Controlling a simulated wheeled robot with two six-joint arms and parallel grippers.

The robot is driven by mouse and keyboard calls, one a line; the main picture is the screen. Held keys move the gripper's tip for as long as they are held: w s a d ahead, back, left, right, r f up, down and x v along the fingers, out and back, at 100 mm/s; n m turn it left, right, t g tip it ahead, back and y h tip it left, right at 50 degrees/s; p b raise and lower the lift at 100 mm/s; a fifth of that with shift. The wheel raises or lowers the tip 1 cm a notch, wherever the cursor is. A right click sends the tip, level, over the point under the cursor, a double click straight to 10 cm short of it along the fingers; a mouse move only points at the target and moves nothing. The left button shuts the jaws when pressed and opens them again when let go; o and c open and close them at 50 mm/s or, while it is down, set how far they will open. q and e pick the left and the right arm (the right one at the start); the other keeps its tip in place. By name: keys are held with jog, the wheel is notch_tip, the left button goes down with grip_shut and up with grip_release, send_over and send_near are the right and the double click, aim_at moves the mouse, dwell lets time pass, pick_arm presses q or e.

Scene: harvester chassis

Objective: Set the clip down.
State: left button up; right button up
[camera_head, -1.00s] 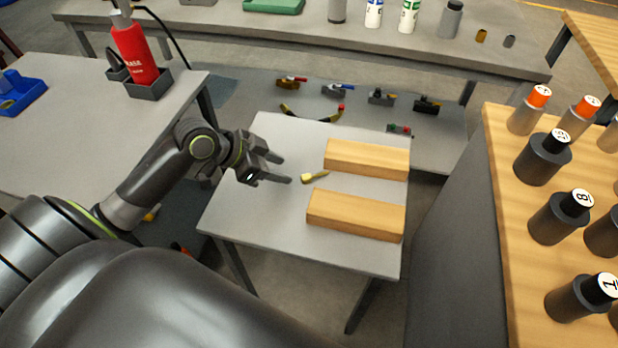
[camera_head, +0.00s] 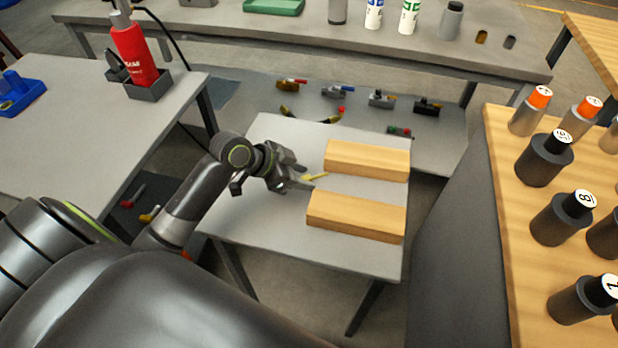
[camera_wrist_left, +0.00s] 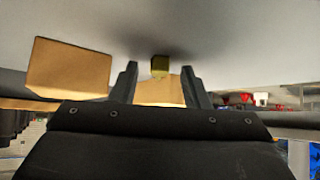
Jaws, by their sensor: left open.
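The clip is a small yellow piece (camera_head: 316,176) lying on the small grey table, at the left end of the gap between two wooden blocks. My left gripper (camera_head: 302,178) is low over the table, with its fingertips at the clip's left end. In the left wrist view, the clip (camera_wrist_left: 160,66) shows between the two open fingers (camera_wrist_left: 159,72), apart from both. The gripper partly hides the clip's near end in the head view. My right gripper is not in view.
The wooden blocks (camera_head: 367,160) and (camera_head: 355,216) flank the clip's right side. The small grey table (camera_head: 260,225) has free room at front left. A wooden rack of numbered cylinders (camera_head: 556,220) stands at the right. A long bench (camera_head: 300,35) is behind.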

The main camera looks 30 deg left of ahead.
pick_arm(q)
grip_shut()
